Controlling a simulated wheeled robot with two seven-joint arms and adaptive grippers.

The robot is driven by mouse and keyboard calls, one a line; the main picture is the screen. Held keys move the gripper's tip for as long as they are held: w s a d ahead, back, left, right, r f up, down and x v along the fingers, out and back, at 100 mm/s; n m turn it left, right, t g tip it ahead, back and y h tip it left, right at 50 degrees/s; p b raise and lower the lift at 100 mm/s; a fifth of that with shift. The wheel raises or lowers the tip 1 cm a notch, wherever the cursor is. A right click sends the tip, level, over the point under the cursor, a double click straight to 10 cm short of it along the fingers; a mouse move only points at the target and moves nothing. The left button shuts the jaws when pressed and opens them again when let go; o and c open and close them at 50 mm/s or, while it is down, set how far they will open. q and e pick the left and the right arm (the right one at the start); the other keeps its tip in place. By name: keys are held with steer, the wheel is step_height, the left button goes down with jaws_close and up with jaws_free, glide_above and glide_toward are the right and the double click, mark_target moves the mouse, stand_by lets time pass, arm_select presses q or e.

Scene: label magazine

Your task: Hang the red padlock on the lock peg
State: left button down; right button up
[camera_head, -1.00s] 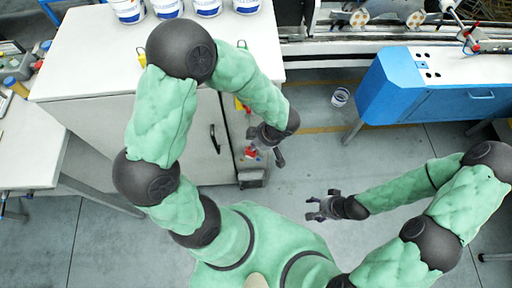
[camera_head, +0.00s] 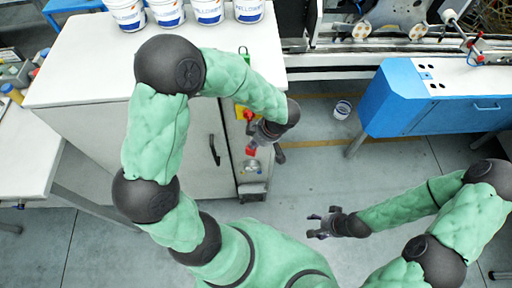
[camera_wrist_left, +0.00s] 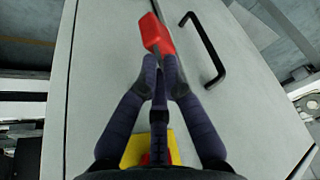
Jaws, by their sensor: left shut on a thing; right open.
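The red padlock (camera_head: 251,150) is held at the tips of my left gripper (camera_head: 264,148), beside the narrow side of the white cabinet. In the left wrist view the red body (camera_wrist_left: 157,35) sticks out beyond the closed fingers (camera_wrist_left: 160,68), tilted; its shackle is hidden between the fingertips. I cannot make out the lock peg for certain in either view. My right gripper (camera_head: 322,226) is open and empty above the floor, away from the cabinet.
The white cabinet (camera_head: 190,140) has a black handle (camera_head: 214,150) on its front. A yellow and red switch (camera_head: 243,113) is on its side, partly behind my left arm. White tubs (camera_head: 210,10) stand on top.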

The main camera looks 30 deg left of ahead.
arm_select(q)
steer(key=shift+w+a+f+p, duration=0.25)
steer(key=shift+w+a+p, duration=0.05)
steer(key=shift+w+p, duration=0.15)
steer(key=shift+w+a+f+p, duration=0.25)
steer(key=shift+w+p, duration=0.05)
steer(key=shift+w, duration=0.15)
steer(key=shift+f, duration=0.1)
stand_by(0.7)
steer(key=c, duration=1.3)
jaws_free()
steer(key=shift+f, duration=0.1)
steer(key=shift+w+a, duration=0.3)
